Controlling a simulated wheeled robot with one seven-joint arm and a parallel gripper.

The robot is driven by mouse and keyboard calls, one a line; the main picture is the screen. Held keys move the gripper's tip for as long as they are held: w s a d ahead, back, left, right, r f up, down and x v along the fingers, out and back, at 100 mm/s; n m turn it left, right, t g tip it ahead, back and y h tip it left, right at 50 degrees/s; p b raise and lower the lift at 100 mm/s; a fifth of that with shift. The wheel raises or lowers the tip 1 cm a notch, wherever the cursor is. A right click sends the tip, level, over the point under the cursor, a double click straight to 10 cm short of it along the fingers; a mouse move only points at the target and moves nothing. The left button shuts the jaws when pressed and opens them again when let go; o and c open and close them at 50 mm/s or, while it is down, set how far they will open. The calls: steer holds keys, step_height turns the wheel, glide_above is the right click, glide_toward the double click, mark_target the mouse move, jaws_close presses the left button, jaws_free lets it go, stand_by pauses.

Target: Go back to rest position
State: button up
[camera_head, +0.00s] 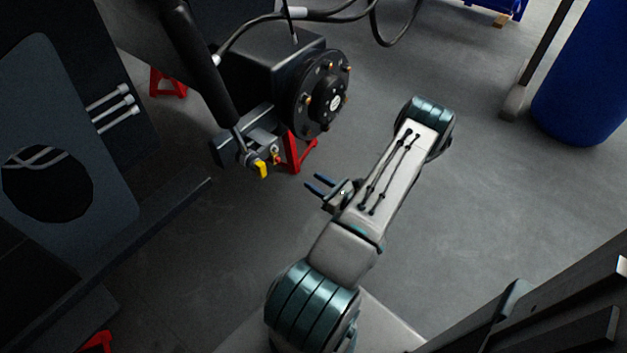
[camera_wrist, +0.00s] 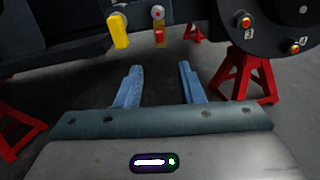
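My gripper (camera_head: 318,186) shows in the head view below the wheel hub, with two blue fingers pointing left toward the chassis. In the wrist view the fingers of my gripper (camera_wrist: 160,82) stand apart with bare floor between them, so it is open and empty. My arm is folded, with its elbow up and to the right in the head view. A yellow part (camera_head: 262,169) hangs on the axle, apart from the fingers. It also shows in the wrist view (camera_wrist: 118,30), beside a smaller red part (camera_wrist: 159,38).
The black wheel hub (camera_head: 318,95) with copper-coloured bolts is close by. Red stands (camera_head: 299,150) support the chassis. A dark panel (camera_head: 60,130) with a round hole is at left. A blue barrel (camera_head: 590,80) stands at far right.

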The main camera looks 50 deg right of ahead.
stand_by(0.4)
steer(key=w+a+r+n+g+y+p, duration=0.3)
steer(key=a+r+n+g+y+p, duration=0.3)
steer(key=a+r+n, duration=0.6)
steer(key=w+a+r+n+g+y+p, duration=0.35)
steer(key=a+r+n+g, duration=0.5)
steer(key=r, duration=0.75)
steer(key=s+a+r+n+h+p, duration=0.3)
steer(key=s+a+r+n+p, duration=0.1)
steer(key=r, duration=0.5)
steer(key=s+a+r+n+h+p, duration=0.3)
steer(key=a+r+n+h+p, duration=0.1)
steer(key=r, duration=0.5)
steer(key=s+a+r+n+h+p, duration=0.3)
steer(key=s+a+r+n+p, duration=0.1)
steer(key=r+n, duration=0.3)
step_height(320, 180, up, 3)
steer(key=shift+s+a+f+g+h+p, duration=0.1)
steer(key=shift+s+a+g+h+p, duration=0.25)
steer(key=shift+a+p, duration=0.45)
steer(key=shift+n, duration=0.25)
